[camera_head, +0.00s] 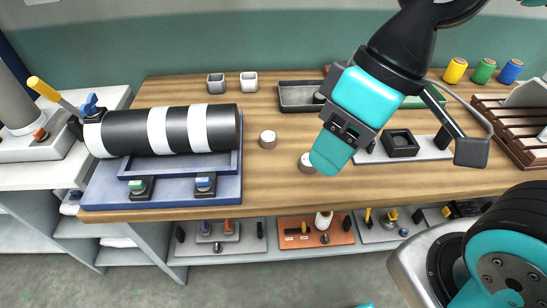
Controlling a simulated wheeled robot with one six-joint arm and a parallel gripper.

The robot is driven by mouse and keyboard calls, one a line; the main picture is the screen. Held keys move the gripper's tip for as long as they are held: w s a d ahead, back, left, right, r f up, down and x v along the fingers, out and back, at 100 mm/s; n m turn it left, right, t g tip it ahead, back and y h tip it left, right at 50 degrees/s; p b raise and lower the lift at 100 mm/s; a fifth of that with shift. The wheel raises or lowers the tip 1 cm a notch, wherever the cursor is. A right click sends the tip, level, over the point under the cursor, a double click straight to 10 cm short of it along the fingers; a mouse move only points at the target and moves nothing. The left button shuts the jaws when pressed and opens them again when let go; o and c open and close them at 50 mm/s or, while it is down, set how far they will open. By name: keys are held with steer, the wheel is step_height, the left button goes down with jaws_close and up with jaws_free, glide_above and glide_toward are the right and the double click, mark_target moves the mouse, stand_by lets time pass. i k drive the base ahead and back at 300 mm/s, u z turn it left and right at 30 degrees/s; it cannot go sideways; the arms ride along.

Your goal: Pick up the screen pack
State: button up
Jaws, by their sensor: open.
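One round piece (268,139) lies in the open, right of the striped barrel. The other round piece (307,162) lies further right, partly hidden behind my gripper's teal tip. My gripper (328,157) is open and points down and left, close to this second piece. I see it from the side, so the gap between its fingers is hidden. Nothing shows held in it.
A black-and-white striped barrel (175,130) sits on a blue base at left. Two small cups (232,84) and a dark tray (297,108) stand at the back. A light plate with a black square block (399,143) lies right of my gripper. Spools (484,71) stand far right.

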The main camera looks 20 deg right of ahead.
mark_target(268, 138)
steer(key=u, duration=0.85)
steer(key=i, duration=0.45)
steer(key=z, duration=0.9)
